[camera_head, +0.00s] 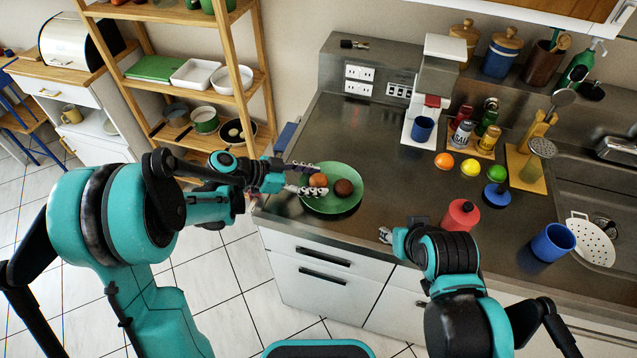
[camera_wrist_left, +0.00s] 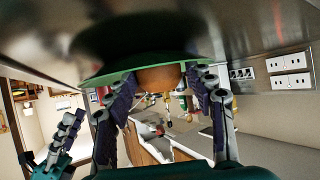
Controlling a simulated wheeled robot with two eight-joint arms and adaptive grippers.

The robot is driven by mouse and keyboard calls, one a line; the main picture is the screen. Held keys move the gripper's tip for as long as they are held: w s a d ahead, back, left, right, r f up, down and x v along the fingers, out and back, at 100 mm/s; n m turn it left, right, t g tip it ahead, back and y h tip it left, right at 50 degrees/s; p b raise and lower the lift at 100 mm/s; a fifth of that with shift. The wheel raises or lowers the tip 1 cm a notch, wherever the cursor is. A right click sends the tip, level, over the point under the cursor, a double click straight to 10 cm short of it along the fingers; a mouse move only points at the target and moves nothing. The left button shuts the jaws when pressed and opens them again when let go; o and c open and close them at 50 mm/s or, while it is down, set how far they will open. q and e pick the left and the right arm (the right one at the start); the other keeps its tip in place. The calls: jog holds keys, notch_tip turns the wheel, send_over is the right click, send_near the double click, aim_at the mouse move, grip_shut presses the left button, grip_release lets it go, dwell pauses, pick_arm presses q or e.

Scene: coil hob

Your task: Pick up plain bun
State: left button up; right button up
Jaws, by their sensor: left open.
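A light brown bun (camera_head: 318,180), the plain one by its look, sits on the left part of a green plate (camera_head: 330,208) near the counter's left front corner. A dark brown bun (camera_head: 343,187) sits to its right on the plate. My left gripper (camera_head: 320,179) is open, with one finger on each side of the light bun. In the left wrist view the picture is upside down: the light bun (camera_wrist_left: 158,78) shows between the open fingers (camera_wrist_left: 165,92), under the plate (camera_wrist_left: 90,77). Contact cannot be told. My right gripper (camera_head: 386,235) is small and partly hidden at the counter's front edge.
A coffee machine (camera_head: 432,95) stands behind. The counter between plate and machine is clear.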

aim_at(317, 179)
pick_arm(q)
jog(key=c, duration=0.9)
jog(key=shift+c, duration=0.2)
jog(key=shift+r, duration=0.55)
pick_arm(e)
jog(key=shift+r, duration=0.3)
pick_arm(q)
jog(key=r+p, duration=0.1)
jog(key=r, duration=0.1)
jog(key=r+p, duration=0.1)
jog(key=r, duration=0.1)
jog(key=shift+d, duration=0.4)
jog(key=d+r+p, duration=0.3)
jog(key=d+r, duration=0.3)
jog(key=d, duration=0.4)
jog(key=shift+s+d, duration=0.2)
jog(key=shift+d, duration=0.2)
pick_arm(e)
notch_tip(317, 179, up, 5)
